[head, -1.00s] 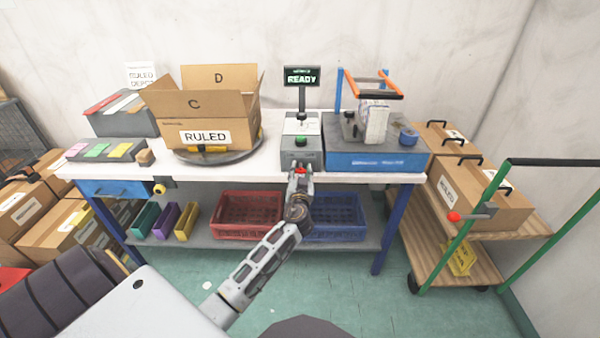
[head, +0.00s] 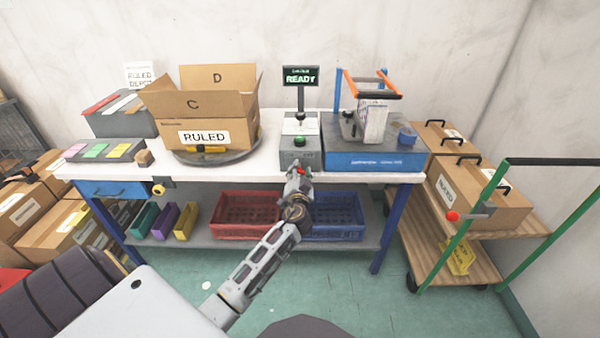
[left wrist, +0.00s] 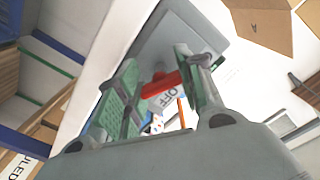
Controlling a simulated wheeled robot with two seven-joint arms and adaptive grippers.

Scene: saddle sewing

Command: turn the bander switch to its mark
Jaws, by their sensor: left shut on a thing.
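The red bander switch (left wrist: 160,84) is a small lever on the front of a grey box (head: 300,158). The box carries a green button (head: 300,141) on top. In the left wrist view the lever lies between the two green-padded fingers of my left gripper (left wrist: 160,92), which is shut on it. An "OFF" label (left wrist: 172,99) shows beside the lever. The mark cannot be made out. In the head view my left gripper (head: 299,170) reaches up to the box front and hides most of the switch. My right gripper is not in view.
A display (head: 300,76) behind the box reads READY. An open carton (head: 205,115) stands left on a turntable. A blue-sided machine (head: 375,160) with an orange-topped frame holds a paper stack (head: 371,122) on the right. Red (head: 245,213) and blue (head: 336,215) crates lie below.

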